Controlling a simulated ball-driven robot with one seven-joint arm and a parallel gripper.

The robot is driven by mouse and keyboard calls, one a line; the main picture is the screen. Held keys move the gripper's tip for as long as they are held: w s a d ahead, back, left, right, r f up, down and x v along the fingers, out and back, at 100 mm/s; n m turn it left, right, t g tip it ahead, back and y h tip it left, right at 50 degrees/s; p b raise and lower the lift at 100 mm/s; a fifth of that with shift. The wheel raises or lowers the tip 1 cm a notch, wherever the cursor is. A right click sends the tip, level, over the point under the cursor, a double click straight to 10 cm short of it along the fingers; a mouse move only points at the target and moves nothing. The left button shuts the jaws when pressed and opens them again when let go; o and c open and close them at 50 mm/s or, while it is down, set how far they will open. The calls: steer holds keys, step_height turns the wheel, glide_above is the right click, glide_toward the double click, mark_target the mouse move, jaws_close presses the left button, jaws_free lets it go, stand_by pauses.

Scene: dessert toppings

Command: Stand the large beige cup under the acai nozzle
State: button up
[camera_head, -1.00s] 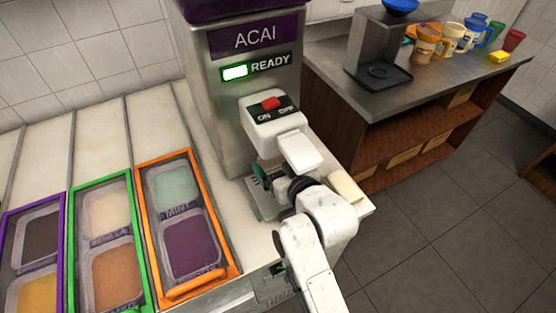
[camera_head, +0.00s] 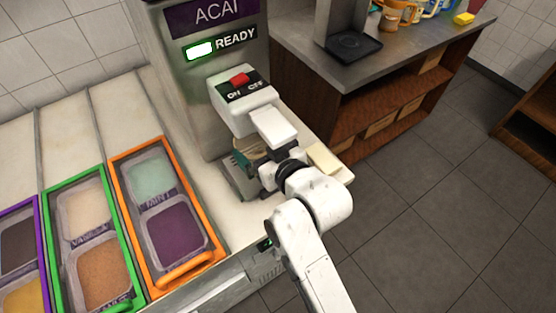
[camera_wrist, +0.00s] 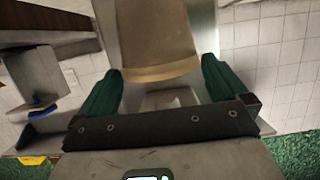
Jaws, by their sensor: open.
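The large beige cup (camera_wrist: 155,38) shows in the wrist view, partly cut off by the top edge. It lies between and just beyond the two green fingers of my gripper (camera_wrist: 160,88), with gaps at its sides. My gripper is open. In the head view, my gripper (camera_head: 248,158) is low in front of the acai machine (camera_head: 190,105), under its white dispensing head (camera_head: 245,105). Only a small tan part of the cup (camera_head: 252,149) shows there. The nozzle itself is hidden, so I cannot tell the cup's exact alignment with it.
An orange-framed topping tray (camera_head: 124,188) and a green-framed one (camera_head: 62,262) lie left on the counter. A cream block (camera_head: 323,158) sits at the counter's right end. Another counter (camera_head: 300,50) at the back right holds several cups, a yellow sponge (camera_head: 464,19) and another machine (camera_head: 345,25).

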steer(key=v, duration=0.8)
steer(key=shift+s+d+b, duration=0.15)
steer(key=shift+s+b, duration=0.1)
steer(key=shift+b, duration=0.1)
steer(key=shift+r, duration=0.1)
steer(key=s+d+f+m+g+h, duration=0.25)
steer(key=s+d+f, duration=0.25)
steer(key=d+f, duration=0.3)
steer(key=s+d+f+m+g+h, duration=0.2)
steer(key=s+d+f+g+h, duration=0.15)
steer(key=s+d+f, duration=0.45)
steer(key=s+d+f+m+g+h, duration=0.2)
steer(key=s+d+g, duration=0.3)
steer(key=s+d, duration=0.5)
steer(key=s+f+m, duration=0.1)
steer(key=s, duration=0.1)
steer(key=shift+s+d+h, duration=0.25)
steer(key=shift+d+h, duration=0.05)
